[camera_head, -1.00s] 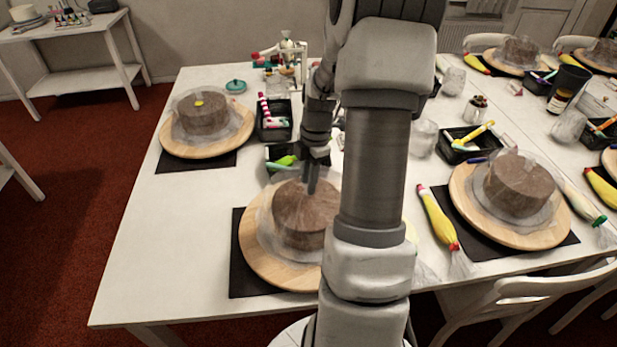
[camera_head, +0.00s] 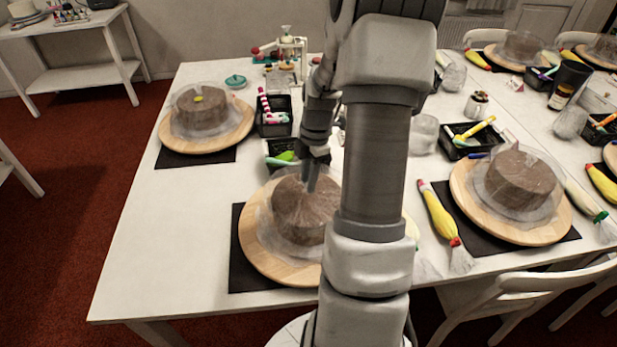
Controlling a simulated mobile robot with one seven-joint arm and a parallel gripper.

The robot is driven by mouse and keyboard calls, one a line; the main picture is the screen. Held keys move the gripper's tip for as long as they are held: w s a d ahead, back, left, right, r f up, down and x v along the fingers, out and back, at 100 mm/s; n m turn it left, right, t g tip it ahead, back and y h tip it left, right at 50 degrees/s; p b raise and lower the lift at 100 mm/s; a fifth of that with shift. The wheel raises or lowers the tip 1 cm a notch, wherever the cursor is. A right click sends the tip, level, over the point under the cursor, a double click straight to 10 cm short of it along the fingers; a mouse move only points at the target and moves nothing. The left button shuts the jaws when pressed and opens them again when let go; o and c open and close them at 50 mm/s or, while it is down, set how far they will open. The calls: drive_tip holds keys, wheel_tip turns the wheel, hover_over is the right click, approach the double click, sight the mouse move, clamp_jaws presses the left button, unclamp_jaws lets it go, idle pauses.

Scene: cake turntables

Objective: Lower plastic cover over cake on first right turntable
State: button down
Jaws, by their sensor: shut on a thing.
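My gripper (camera_head: 313,178) points down over the cake (camera_head: 298,205) on the near middle turntable (camera_head: 260,255). It is shut on the clear plastic cover (camera_head: 265,218), which lies around and over that cake; my arm hides the right side of both. I cannot tell how far the cover's rim is from the board. The turntable to the right (camera_head: 482,205) bears a brown cake (camera_head: 520,180) with clear plastic around it. The far left turntable (camera_head: 175,140) bears another brown cake (camera_head: 201,108) under clear plastic.
Yellow piping bags, such as one by the right turntable (camera_head: 438,215), lie on the white table (camera_head: 150,240). Black trays of tools (camera_head: 273,115) stand behind the cakes. White chairs (camera_head: 500,300) line the front right edge. The table's front left is clear.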

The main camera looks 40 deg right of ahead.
drive_tip(key=shift+f, duration=0.15)
drive_tip(key=c, duration=0.6)
unclamp_jaws()
wheel_tip(320, 180, up, 7)
drive_tip(key=p, duration=0.5)
drive_tip(key=shift+p, duration=0.3)
